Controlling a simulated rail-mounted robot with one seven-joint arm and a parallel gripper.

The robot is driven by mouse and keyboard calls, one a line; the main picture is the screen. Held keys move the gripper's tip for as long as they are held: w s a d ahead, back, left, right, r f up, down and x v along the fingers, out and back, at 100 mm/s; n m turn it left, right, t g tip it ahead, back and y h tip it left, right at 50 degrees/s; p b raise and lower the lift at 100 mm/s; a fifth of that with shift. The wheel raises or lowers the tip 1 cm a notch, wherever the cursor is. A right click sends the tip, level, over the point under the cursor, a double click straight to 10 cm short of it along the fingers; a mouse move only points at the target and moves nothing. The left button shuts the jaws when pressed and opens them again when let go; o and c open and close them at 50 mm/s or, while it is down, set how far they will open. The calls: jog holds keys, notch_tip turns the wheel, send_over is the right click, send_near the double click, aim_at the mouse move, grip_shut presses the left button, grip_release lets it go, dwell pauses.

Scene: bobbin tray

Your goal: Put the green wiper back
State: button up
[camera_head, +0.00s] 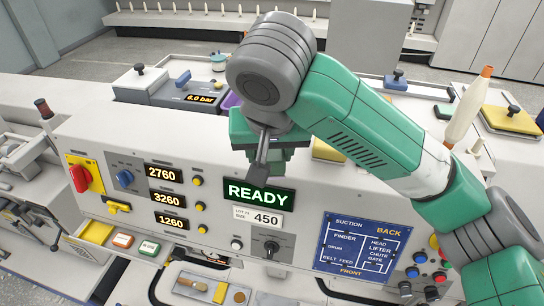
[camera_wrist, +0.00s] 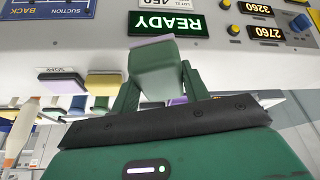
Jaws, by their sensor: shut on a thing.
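My gripper (camera_wrist: 157,74) is shut on a pale green block, which I take to be the green wiper (camera_wrist: 152,68). In the wrist view, which is upside down, the block sits between the two green fingers, with a strip of lilac showing behind it. In the head view my gripper (camera_head: 264,155) is raised in front of the machine panel, beside the READY display. There the arm and gripper hide most of what is held, so I cannot tell the wiper's lower end or whether it touches anything.
A yellow wiper (camera_head: 512,120) with a black knob lies at the far right. A tall white bobbin (camera_head: 464,110) with an orange tip stands beside it. A purple piece (camera_head: 231,101) is partly hidden behind my arm. The panel (camera_head: 130,150) carries knobs, buttons and displays.

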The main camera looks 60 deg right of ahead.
jog(key=s+d+f+m+g+b, duration=0.1)
jog(key=s+d+m, duration=0.35)
jog(key=s, duration=0.65)
jog(key=shift+n+h, duration=0.3)
jog(key=shift+n, duration=0.15)
jog(key=w+d+p, duration=0.1)
jog(key=w+d, duration=0.1)
jog(key=w, duration=0.2)
jog(key=w+d+f+p, duration=0.1)
jog(key=w+d, duration=0.2)
jog(key=w, duration=0.2)
jog(key=w+d, duration=0.3)
jog(key=w, duration=0.2)
jog(key=shift+f+p, duration=0.15)
jog(key=shift+p, duration=0.25)
jog(key=shift+w+d+f, duration=0.15)
jog(key=shift+w, duration=0.2)
jog(key=shift+f+p, duration=0.35)
jog(key=shift+f, duration=1.3)
jog(key=shift+f, duration=0.1)
jog(key=shift+f, duration=0.15)
jog(key=o, duration=1)
jog(key=shift+c, duration=0.2)
